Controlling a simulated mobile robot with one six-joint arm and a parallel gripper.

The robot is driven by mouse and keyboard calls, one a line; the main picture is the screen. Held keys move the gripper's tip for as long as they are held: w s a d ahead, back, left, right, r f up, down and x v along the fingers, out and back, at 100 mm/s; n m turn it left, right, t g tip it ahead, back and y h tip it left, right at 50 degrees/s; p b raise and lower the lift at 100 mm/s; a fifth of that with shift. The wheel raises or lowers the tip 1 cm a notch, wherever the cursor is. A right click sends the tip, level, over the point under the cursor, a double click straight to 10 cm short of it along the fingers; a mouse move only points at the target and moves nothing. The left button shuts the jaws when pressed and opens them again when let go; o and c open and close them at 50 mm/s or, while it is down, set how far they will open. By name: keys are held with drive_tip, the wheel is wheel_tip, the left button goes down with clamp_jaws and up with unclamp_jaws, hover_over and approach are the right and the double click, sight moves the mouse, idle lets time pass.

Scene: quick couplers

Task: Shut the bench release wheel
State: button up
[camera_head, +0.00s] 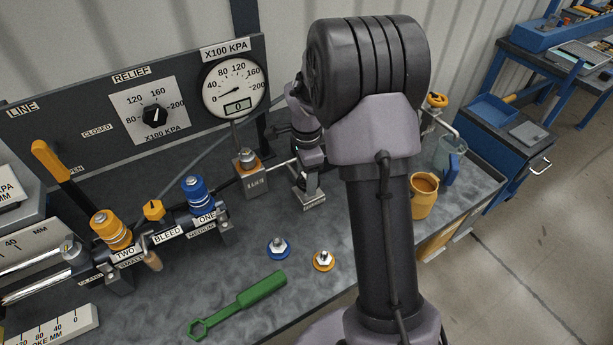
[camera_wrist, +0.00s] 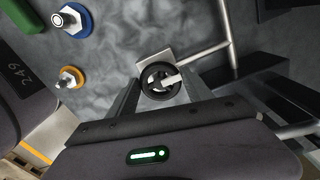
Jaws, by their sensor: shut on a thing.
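A small black handwheel (camera_wrist: 150,72) with a pale bar or stem across it stands on a metal block in the wrist view. My gripper (camera_wrist: 161,88) has one finger on each side of the wheel and is shut on it. In the head view my gripper (camera_head: 308,178) points down at the bench, over a small labelled metal block (camera_head: 313,200). The fingers and arm hide the wheel there. I cannot read the label or tell how far the wheel is turned.
A gauge (camera_head: 235,88) and a relief dial (camera_head: 155,115) are on the back panel. A blue-based fitting (camera_head: 278,248), an orange-based fitting (camera_head: 323,261) and a green wrench (camera_head: 238,304) lie in front. An orange mug (camera_head: 424,196) and clear jug (camera_head: 447,163) stand right of my arm.

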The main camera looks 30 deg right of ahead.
drive_tip(key=o, duration=1.4)
wheel_tip(320, 180, up, 18)
drive_tip(key=p, duration=0.6)
drive_tip(key=shift+f, duration=0.25)
